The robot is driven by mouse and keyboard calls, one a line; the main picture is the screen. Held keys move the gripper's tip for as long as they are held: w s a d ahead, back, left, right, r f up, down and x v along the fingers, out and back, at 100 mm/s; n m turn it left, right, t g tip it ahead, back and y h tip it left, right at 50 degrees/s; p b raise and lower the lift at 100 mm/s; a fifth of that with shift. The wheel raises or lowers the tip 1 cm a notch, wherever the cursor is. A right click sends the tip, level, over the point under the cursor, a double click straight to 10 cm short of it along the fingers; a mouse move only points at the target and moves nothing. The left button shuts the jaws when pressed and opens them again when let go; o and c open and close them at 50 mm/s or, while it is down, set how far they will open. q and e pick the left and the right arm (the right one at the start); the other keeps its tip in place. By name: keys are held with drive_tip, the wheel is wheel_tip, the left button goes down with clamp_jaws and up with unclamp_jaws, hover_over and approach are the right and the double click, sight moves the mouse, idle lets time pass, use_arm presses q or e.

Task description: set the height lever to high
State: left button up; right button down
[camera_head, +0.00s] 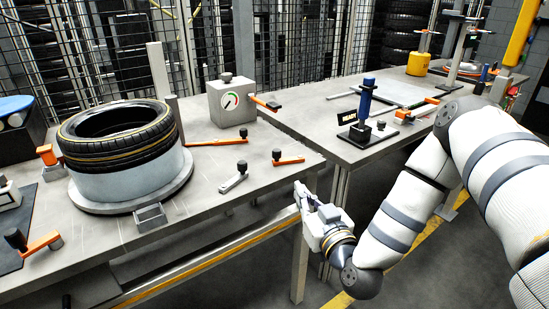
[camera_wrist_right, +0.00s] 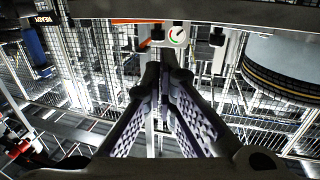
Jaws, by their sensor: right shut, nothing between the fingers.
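Several levers are in the head view, and I cannot tell which is the height lever. On the near table are an orange lever (camera_head: 217,142), a grey lever (camera_head: 235,178) and a short orange lever (camera_head: 288,159), each with a black knob. Another orange lever (camera_head: 266,103) sticks out of the grey gauge box (camera_head: 232,103). A blue-handled upright device (camera_head: 367,98) with a small display (camera_head: 347,117) stands on the far table. My right gripper (camera_head: 301,192) is shut and empty, beside the near table's front right corner; its fingers (camera_wrist_right: 164,70) meet in the wrist view. My left gripper is out of view.
A tyre (camera_head: 120,132) sits on a round grey drum (camera_head: 130,178) at the left of the near table (camera_head: 205,205). A black-knobbed orange lever (camera_head: 40,243) is at the lower left.

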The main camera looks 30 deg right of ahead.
sight(276, 156)
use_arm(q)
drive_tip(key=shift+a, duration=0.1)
use_arm(e)
drive_tip(key=shift+r, duration=0.25)
drive_tip(key=w, duration=0.4)
drive_tip(key=w+d+b, duration=0.1)
drive_tip(key=w, duration=0.3)
drive_tip(key=w+d, duration=0.1)
drive_tip(key=w, duration=0.4)
drive_tip(key=shift+d+f+b, duration=0.15)
drive_tip(key=shift+f+b, duration=0.05)
drive_tip(key=shift+b, duration=0.2)
drive_tip(key=shift+w+d+r, duration=0.1)
drive_tip(key=shift+w, duration=0.3)
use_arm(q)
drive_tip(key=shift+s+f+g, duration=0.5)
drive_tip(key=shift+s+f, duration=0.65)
